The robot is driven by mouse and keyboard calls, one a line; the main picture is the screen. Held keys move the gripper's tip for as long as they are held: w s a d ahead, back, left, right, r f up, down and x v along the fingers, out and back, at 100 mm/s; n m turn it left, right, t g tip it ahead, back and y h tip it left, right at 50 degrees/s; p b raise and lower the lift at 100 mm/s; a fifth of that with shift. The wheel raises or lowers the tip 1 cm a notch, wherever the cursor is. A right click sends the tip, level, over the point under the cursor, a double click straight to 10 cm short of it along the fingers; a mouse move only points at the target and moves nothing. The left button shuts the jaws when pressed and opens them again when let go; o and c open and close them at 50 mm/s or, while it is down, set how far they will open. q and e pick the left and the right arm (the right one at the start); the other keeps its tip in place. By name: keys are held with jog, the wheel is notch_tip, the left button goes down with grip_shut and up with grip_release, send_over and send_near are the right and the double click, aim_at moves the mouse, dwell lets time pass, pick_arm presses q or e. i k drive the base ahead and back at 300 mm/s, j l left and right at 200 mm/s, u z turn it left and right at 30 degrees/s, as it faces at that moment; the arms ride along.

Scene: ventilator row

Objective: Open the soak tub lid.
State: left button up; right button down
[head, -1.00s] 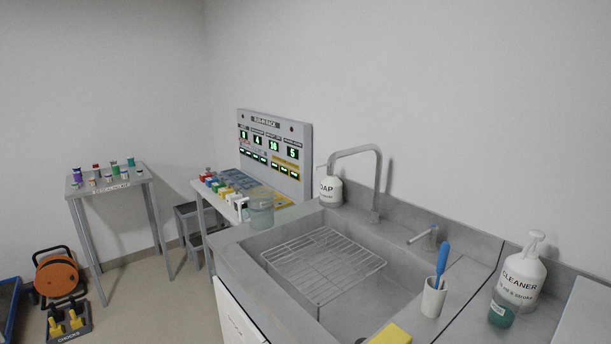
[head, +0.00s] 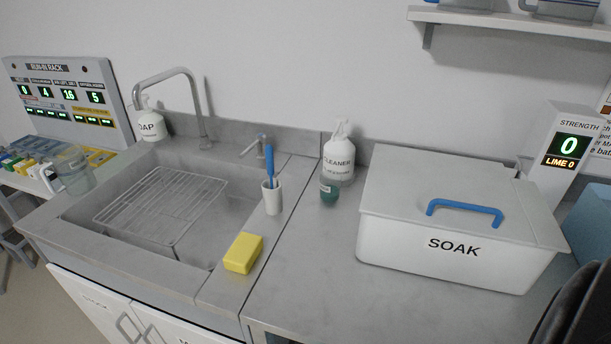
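The soak tub (head: 445,257) is a white box marked SOAK, standing on the counter at the right of the head view. Its pale grey lid (head: 400,190) lies flat on top and is shut. A blue bar handle (head: 465,208) is fixed on the lid near its front edge. Neither of my grippers shows clearly in the head view. A dark rounded shape, cut off at the lower right corner, may be part of my arm; I cannot tell.
Left of the tub stand a cleaner bottle (head: 339,158), a small green jar (head: 329,190), a brush in a white cup (head: 272,197) and a yellow sponge (head: 243,253). A strength display (head: 567,150) stands behind right. A shelf (head: 520,22) hangs above. Counter before the jar is clear.

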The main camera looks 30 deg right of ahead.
aim_at(463, 195)
jog(key=z, duration=2.05)
